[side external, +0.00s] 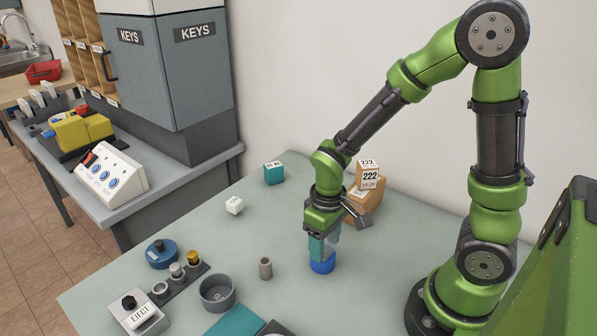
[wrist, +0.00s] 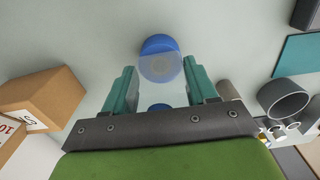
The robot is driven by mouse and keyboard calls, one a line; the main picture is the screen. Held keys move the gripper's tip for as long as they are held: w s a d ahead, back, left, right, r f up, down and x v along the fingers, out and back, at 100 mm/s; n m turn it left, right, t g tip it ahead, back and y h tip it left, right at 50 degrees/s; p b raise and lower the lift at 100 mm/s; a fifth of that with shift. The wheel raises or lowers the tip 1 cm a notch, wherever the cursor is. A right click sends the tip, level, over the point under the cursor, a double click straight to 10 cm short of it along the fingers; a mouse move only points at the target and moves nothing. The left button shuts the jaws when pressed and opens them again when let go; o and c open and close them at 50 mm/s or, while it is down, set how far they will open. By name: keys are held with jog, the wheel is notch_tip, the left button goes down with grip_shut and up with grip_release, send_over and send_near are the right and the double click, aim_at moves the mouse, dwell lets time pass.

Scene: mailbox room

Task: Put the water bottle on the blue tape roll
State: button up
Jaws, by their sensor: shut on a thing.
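The blue tape roll (side external: 323,267) sits on the table directly under my gripper; in the wrist view the blue roll (wrist: 157,42) shows just beyond the fingertips. My gripper (side external: 322,247) points down with its teal fingers (wrist: 160,85) shut on the clear water bottle (wrist: 165,69). The bottle is see-through, and a blue part of it, likely the cap, shows near the palm. Its far end overlaps the roll in the wrist view. In the side view the fingers hide most of the bottle. I cannot tell whether the bottle touches the roll.
Cardboard boxes (side external: 368,196) stand close behind my gripper. A small grey-brown cylinder (side external: 265,268) and a grey round bowl (side external: 217,293) stand to the left. A white cube (side external: 234,205) and a teal cube (side external: 274,173) lie farther back. The table between them is clear.

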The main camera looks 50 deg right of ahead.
jog(key=shift+f, duration=0.15)
jog(key=o, duration=1)
notch_tip(320, 180, up, 12)
jog(key=shift+r, duration=0.1)
jog(key=shift+s+a+r+m+t+y, duration=0.3)
jog(key=shift+s+r+m+t, duration=0.4)
jog(key=shift+r+t, duration=0.55)
jog(key=shift+s+a+r+m+t+y, duration=0.15)
jog(key=shift+s+r+m+t+y, duration=0.2)
jog(key=shift+s+r+m+t, duration=0.65)
jog(key=shift+s+a+r+m+t+y, duration=0.2)
jog(key=shift+s+r+m+t+y, duration=0.15)
jog(key=shift+r+t, duration=1.2)
jog(key=shift+r, duration=0.15)
